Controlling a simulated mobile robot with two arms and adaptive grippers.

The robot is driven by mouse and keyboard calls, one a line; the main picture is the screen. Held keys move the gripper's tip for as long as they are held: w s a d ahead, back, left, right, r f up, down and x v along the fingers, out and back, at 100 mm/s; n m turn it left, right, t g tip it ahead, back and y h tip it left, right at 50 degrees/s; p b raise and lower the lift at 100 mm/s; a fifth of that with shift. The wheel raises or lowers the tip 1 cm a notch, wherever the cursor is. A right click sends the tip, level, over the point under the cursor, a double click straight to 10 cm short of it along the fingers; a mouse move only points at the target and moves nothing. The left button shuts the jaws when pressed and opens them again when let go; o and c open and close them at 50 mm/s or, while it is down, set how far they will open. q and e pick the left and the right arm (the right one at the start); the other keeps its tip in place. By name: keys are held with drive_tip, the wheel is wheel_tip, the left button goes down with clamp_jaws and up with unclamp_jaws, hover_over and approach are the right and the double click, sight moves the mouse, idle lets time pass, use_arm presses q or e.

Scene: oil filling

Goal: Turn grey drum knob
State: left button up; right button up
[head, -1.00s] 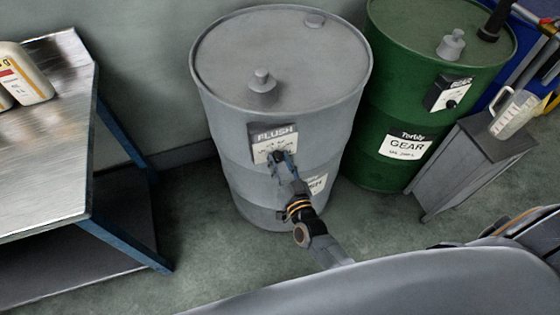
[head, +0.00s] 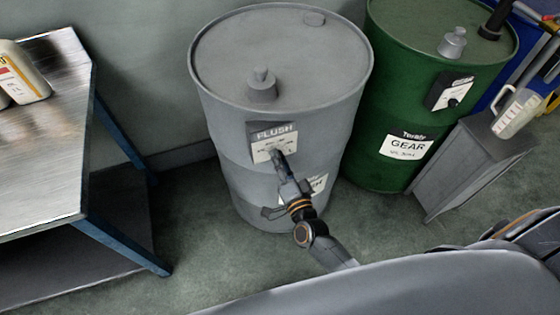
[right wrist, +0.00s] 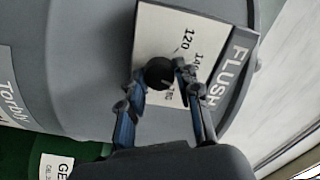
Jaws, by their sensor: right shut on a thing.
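The grey drum (head: 225,140) stands upright on the floor at the centre of the head view. Its front carries a panel marked FLUSH (head: 267,130) with a white dial face. In the right wrist view the black knob (right wrist: 159,73) sits on the dial face (right wrist: 150,30), near printed numbers such as 120 and 140. My right gripper (right wrist: 162,84) has its two fingers on either side of the knob, shut on it. In the head view the right gripper (head: 277,156) reaches the panel from below and hides the knob. My left gripper is not in view.
A green GEAR drum (head: 385,100) stands to the right, with a small grey stand (head: 470,155) bearing a clear jug (head: 515,112). A metal workbench (head: 50,130) with a white bottle (head: 22,75) is at the left. Floor is free between bench and drum.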

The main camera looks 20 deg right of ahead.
drive_tip(key=shift+m, duration=0.6)
drive_tip(key=o, duration=1.2)
drive_tip(key=shift+c, duration=0.2)
drive_tip(key=shift+s, duration=0.15)
drive_tip(key=s, duration=1.1)
drive_tip(key=shift+s+d, duration=0.25)
drive_tip(key=shift+s, duration=0.15)
